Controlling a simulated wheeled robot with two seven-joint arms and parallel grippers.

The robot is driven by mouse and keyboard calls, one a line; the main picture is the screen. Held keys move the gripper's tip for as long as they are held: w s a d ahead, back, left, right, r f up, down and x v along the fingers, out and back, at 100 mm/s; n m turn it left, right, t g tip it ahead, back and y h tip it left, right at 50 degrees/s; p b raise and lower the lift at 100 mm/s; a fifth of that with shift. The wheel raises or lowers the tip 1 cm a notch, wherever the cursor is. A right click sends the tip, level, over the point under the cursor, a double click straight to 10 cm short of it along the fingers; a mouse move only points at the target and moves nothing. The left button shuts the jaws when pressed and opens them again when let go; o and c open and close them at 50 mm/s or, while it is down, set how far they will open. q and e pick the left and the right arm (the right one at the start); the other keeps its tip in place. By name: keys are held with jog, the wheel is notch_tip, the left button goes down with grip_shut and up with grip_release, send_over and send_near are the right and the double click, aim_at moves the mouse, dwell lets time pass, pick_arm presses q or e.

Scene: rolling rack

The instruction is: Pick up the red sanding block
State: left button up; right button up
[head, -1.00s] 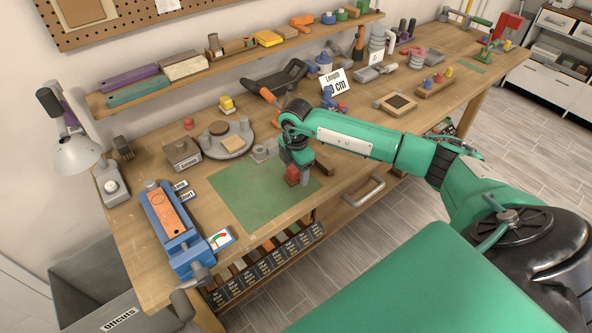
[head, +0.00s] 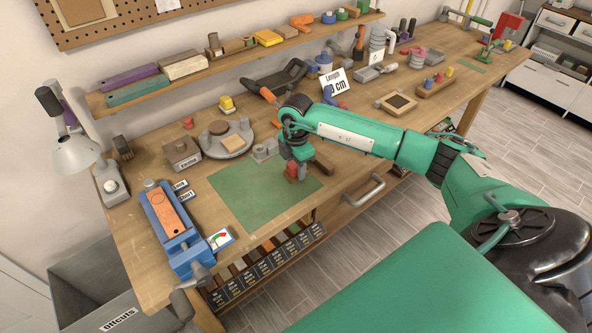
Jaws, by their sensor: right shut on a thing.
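The red sanding block (head: 291,171) is at the right edge of the green mat (head: 250,200) on the workbench. My right gripper (head: 295,176) points down over it and is shut on it, its fingers on the block's sides. The gripper hides part of the block. I cannot tell whether the block touches the mat or is slightly above it. My left gripper is not in view.
A blue vise (head: 170,230) with an orange piece stands left of the mat. A round grey turntable (head: 228,140) and a grey box (head: 182,153) stand behind it. A dark brown piece (head: 322,163) lies close right of the gripper. The mat's middle is clear.

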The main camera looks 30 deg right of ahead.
notch_tip(320, 180, up, 19)
jog(key=b, duration=0.3)
jog(key=shift+f+b, duration=0.2)
jog(key=shift+b, duration=0.2)
jog(key=o, duration=0.3)
jog(key=shift+c, duration=0.9)
jog(key=shift+f, duration=0.1)
